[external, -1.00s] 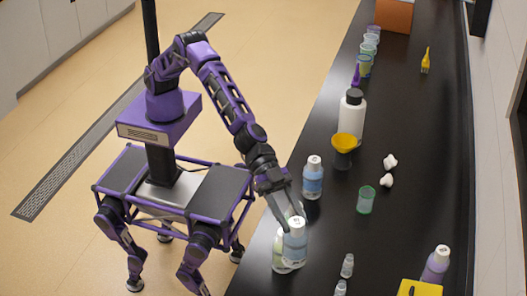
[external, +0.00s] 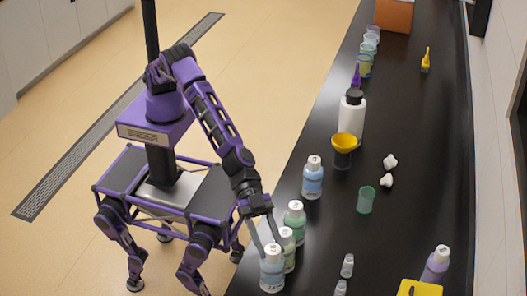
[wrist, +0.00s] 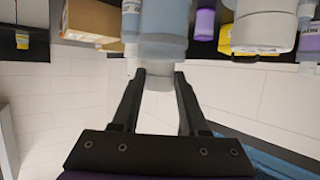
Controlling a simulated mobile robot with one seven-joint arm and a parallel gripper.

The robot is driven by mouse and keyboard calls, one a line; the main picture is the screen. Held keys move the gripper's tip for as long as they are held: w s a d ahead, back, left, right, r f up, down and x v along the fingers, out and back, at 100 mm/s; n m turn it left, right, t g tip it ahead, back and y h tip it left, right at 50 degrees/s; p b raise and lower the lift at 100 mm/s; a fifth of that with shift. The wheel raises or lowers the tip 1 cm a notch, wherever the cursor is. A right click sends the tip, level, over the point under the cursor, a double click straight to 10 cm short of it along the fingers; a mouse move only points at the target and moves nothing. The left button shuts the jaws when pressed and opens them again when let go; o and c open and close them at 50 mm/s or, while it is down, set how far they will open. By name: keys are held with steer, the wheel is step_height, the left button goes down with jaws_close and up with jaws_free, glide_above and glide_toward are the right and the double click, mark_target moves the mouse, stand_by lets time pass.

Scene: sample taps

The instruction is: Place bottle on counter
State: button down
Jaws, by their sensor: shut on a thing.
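A bottle with pale blue contents and a white cap (external: 271,274) is at the near left edge of the black counter (external: 315,235). My gripper (external: 268,248) is shut on its upper end from above. In the wrist view the bottle (wrist: 163,28) sits between the fingertips of my gripper (wrist: 157,80). The bottle looks upright. I cannot tell whether its base touches the counter or hangs just above or beside the edge.
Two green bottles (external: 294,222) (external: 288,255) stand close behind and right of the held bottle. Another blue bottle (external: 313,180) stands farther back. Small vials (external: 347,266), a green cup (external: 366,200) and a purple bottle (external: 435,265) are to the right. Counter between them is clear.

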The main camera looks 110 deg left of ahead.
steer(key=shift+f+b, duration=0.65)
steer(key=shift+f, duration=1.6)
steer(key=c, duration=0.9)
jaws_free()
steer(key=shift+f, duration=0.15)
steer(key=o, duration=0.5)
steer(key=shift+c, duration=0.2)
steer(key=shift+r, duration=0.2)
steer(key=b+v, duration=0.1)
steer(key=v, duration=1.1)
steer(key=shift+b, duration=0.35)
